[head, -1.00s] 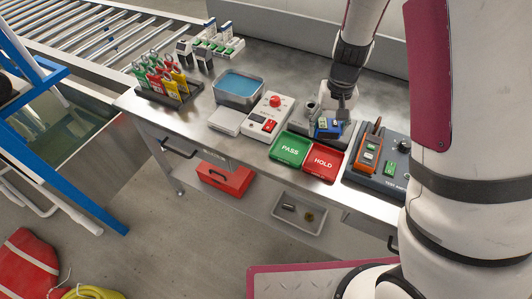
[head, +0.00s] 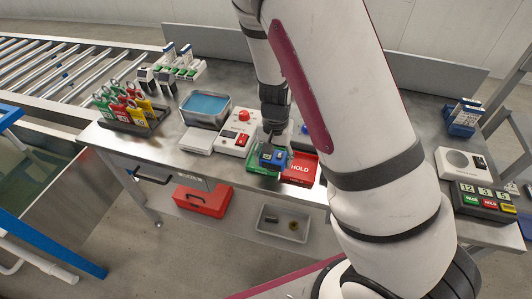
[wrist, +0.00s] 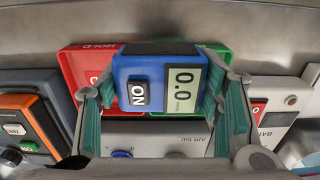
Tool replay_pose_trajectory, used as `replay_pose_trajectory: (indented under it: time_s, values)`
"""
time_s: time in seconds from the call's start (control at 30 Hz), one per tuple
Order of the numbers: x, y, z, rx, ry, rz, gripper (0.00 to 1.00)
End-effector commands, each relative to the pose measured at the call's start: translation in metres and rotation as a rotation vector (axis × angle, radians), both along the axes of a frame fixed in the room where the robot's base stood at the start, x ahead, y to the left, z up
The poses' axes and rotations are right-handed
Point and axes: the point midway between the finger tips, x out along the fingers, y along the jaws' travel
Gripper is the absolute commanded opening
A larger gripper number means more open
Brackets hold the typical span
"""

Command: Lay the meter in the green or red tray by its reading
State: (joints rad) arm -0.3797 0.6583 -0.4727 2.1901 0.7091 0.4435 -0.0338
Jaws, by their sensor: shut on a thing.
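My gripper (head: 273,146) is shut on the blue meter (head: 272,158). In the wrist view the meter (wrist: 160,80) sits between the two teal-padded fingers of my gripper (wrist: 162,92); its display reads 0.0 and its switch shows ON. In the head view the meter is over the green tray (head: 256,168), hiding most of it; I cannot tell whether it touches the tray. The red HOLD tray (head: 300,169) is empty beside it on the right. In the wrist view the red tray (wrist: 78,65) is left of the meter and the green tray (wrist: 222,50) shows behind it.
A white station with a red button (head: 238,130) stands left of the green tray. Further left are a blue-filled basin (head: 206,107) and a rack of coloured tags (head: 128,112). My arm hides the bench right of the red tray.

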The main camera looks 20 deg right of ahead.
Motion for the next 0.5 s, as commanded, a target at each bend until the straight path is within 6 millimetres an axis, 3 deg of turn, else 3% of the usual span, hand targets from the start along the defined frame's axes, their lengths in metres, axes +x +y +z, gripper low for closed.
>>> replay_pose_trajectory:
  time_s: [0.2, 0.43, 0.5]
  values:
    - [0.04, 0.003, -0.004, -0.001, 0.0, 0.002, 0.1]
    - [0.058, 0.004, -0.005, -0.001, -0.001, 0.002, 0.1]
    - [0.057, 0.004, -0.016, -0.001, 0.004, 0.0, 0.1]
